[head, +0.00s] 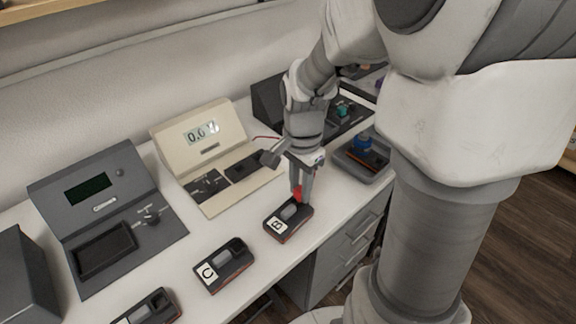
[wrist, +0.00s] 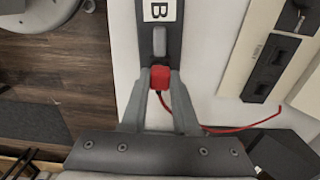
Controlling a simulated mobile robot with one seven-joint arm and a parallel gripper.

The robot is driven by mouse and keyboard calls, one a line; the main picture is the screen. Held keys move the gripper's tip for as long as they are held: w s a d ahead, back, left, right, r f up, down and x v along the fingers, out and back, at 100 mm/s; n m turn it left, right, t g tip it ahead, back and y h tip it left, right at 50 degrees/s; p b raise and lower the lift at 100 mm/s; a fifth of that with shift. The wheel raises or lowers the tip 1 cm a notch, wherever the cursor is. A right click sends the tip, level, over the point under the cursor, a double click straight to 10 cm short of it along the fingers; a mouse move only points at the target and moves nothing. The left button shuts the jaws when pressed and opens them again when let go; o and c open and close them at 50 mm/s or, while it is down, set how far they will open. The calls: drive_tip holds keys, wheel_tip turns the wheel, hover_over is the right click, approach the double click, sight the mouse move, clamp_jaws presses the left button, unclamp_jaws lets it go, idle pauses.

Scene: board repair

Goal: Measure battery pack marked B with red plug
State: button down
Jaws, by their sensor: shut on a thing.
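The battery pack marked B (head: 275,228) lies on the white bench near its front edge. It is dark with an orange-red lower edge, and its label also shows in the wrist view (wrist: 159,10). My gripper (head: 298,193) is shut on the red plug (wrist: 160,77), at the end of the pack farthest from its B label. The plug touches or sits in that end; how deep I cannot tell. A red cable (wrist: 222,130) runs from the plug to the right. The cream meter (head: 202,130) stands behind, its display reading about 0.0, the last digit unclear.
A pack marked C (head: 224,265) lies to the left of pack B, with another pack (head: 152,308) further left. A dark grey device (head: 95,190) stands at the left. A grey tray (head: 358,165) with a pack and a blue item is to the right.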

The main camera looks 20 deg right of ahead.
drive_tip(key=shift+f+b, duration=0.3)
drive_tip(key=shift+f, duration=0.15)
idle(0.6)
drive_tip(key=c, duration=0.6)
unclamp_jaws()
drive_tip(key=shift+o, duration=0.4)
drive_tip(key=shift+o, duration=1.1)
drive_tip(key=shift+r, duration=0.2)
drive_tip(key=shift+r+p, duration=1.4)
drive_tip(key=shift+p, duration=0.05)
drive_tip(key=shift+r, duration=0.1)
